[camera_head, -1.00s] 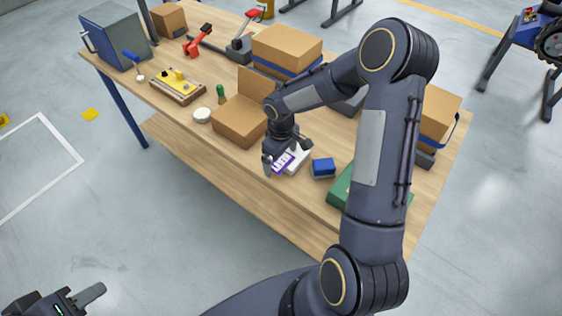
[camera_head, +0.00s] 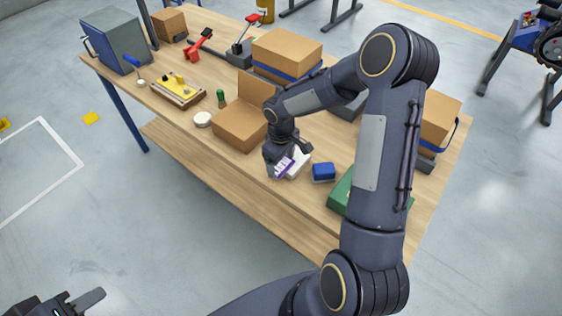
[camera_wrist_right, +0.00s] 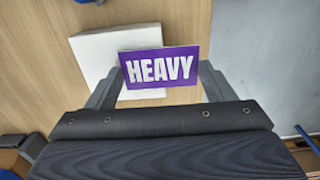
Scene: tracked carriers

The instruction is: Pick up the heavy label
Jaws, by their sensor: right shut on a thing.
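The heavy label (camera_wrist_right: 159,67) is a flat purple card with white "HEAVY" lettering. It is held between the two fingers of my right gripper (camera_wrist_right: 158,85), which is shut on it. In the head view the label (camera_head: 284,166) shows below my right gripper (camera_head: 279,166), near the table's front edge. A white block (camera_wrist_right: 92,52) lies behind and partly under the label in the wrist view; I cannot tell whether they touch. My left gripper (camera_head: 80,305) is at the bottom left of the head view, off the table, only partly in frame.
An open cardboard box (camera_head: 240,127) stands left of my right gripper. A blue block (camera_head: 323,172) and a green box (camera_head: 341,192) lie to its right. A white round item (camera_head: 202,119) and a yellow-topped tray (camera_head: 177,90) are further left on the table (camera_head: 300,205).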

